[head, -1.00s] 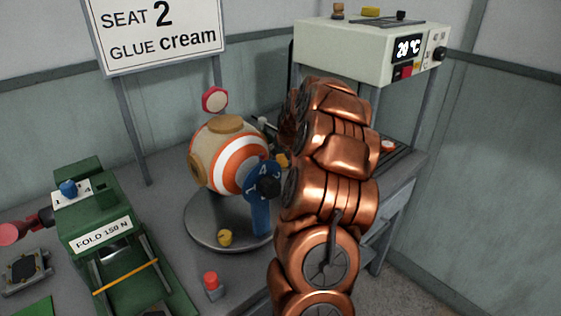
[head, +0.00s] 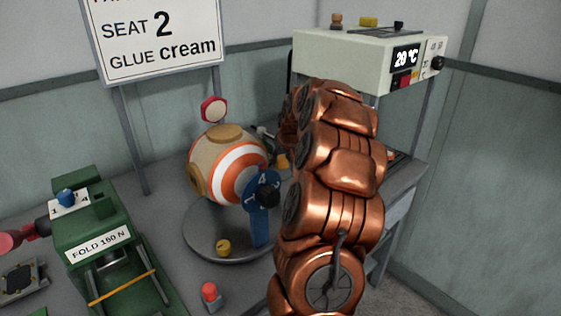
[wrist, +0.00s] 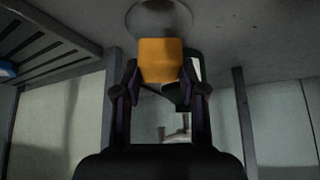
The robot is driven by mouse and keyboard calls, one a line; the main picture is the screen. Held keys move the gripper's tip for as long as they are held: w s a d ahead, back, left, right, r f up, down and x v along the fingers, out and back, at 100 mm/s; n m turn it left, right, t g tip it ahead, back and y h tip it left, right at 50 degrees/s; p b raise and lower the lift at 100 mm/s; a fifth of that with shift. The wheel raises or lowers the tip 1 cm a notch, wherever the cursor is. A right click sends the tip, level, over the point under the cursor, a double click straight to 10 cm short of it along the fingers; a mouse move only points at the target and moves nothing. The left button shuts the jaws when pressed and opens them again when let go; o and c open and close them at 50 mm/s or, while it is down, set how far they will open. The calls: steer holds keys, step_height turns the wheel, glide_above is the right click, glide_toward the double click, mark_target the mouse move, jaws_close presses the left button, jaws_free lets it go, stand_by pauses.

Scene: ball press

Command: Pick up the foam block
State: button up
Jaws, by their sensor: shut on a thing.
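An orange block (wrist: 161,60), which I take to be the foam block, sits between the fingertips of my gripper (wrist: 158,78) in the wrist view. The two dark fingers touch its left and right sides and are shut on it. In the head view my copper arm hides most of the gripper. A small orange patch (head: 282,161) shows just left of the arm, beside the ball; I cannot tell whether it is the same block.
An orange-and-white striped ball (head: 228,165) rests on a round grey plate (head: 205,240) with a blue handle (head: 262,215) in front. A green press (head: 85,225) stands left. A pale machine with a 20 °C display (head: 350,58) stands behind my arm.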

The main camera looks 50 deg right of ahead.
steer(key=s+a, duration=0.1)
steer(key=s, duration=0.3)
steer(key=s+a+r+b, duration=0.1)
steer(key=s+a, duration=0.1)
steer(key=s, duration=0.3)
steer(key=s+a, duration=0.2)
steer(key=s, duration=0.3)
steer(key=shift+s+r+b, duration=0.15)
steer(key=shift+b, duration=0.25)
